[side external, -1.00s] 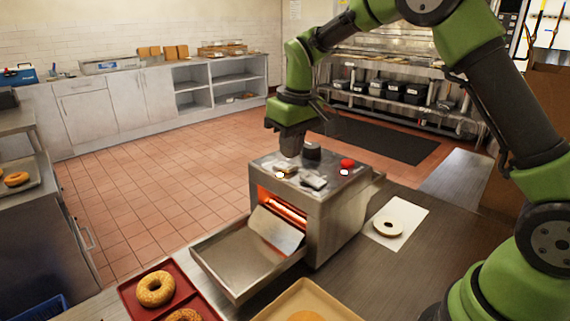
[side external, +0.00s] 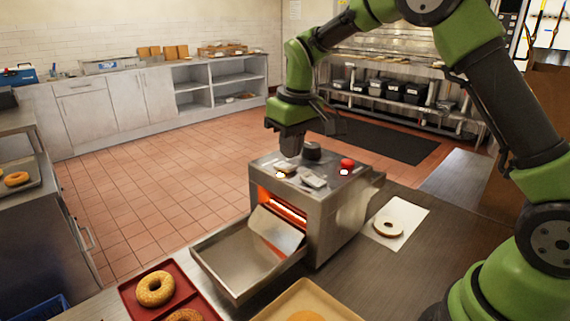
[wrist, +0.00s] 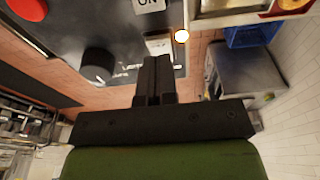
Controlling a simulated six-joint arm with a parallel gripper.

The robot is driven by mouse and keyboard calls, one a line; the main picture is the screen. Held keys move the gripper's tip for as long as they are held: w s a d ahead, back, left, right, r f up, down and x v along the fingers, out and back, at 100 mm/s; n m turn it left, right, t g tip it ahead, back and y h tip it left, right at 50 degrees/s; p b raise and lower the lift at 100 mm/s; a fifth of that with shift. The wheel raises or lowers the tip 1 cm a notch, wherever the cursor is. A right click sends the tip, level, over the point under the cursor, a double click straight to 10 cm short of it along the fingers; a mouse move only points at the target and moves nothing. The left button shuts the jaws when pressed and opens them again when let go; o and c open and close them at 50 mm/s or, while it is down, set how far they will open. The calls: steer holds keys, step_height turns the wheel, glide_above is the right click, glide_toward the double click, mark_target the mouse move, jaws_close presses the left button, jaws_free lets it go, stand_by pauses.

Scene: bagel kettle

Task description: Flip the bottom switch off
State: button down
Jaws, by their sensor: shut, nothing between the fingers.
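The metal toaster (side external: 335,220) stands on the counter with two pale switches on its top. One switch (side external: 287,167) is at the left edge, the other switch (side external: 313,179) nearer the camera. My gripper (side external: 291,155) is shut and empty, pointing down just above or at the left-edge switch. In the wrist view, the closed fingertips (wrist: 154,62) are right beside a white switch (wrist: 158,43) and partly cover it. A small lit lamp (wrist: 182,36) is next to that switch. I cannot tell contact or the switch positions.
A black knob (side external: 311,151) and red button (side external: 347,163) rise from the toaster top. A metal chute tray (side external: 235,262) juts out in front. A red tray (side external: 130,293) with bagels and a bagel half (side external: 388,227) on white paper lie nearby.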

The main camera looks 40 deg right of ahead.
mark_target(290, 166)
steer(key=shift+f, duration=1.2)
stand_by(1.0)
steer(key=shift+r, duration=3.5)
steer(key=shift+s+r, duration=0.1)
steer(key=shift+r, duration=0.05)
steer(key=s+a+r+m+t+y, duration=0.15)
steer(key=s+r, duration=0.25)
steer(key=s, duration=0.4)
steer(key=s+a+r+m+t, duration=0.15)
steer(key=s+r, duration=0.25)
steer(key=s, duration=0.5)
steer(key=s+a+f+m+t, duration=0.1)
steer(key=s+f+t, duration=0.1)
steer(key=s, duration=0.5)
steer(key=shift+a+f, duration=0.25)
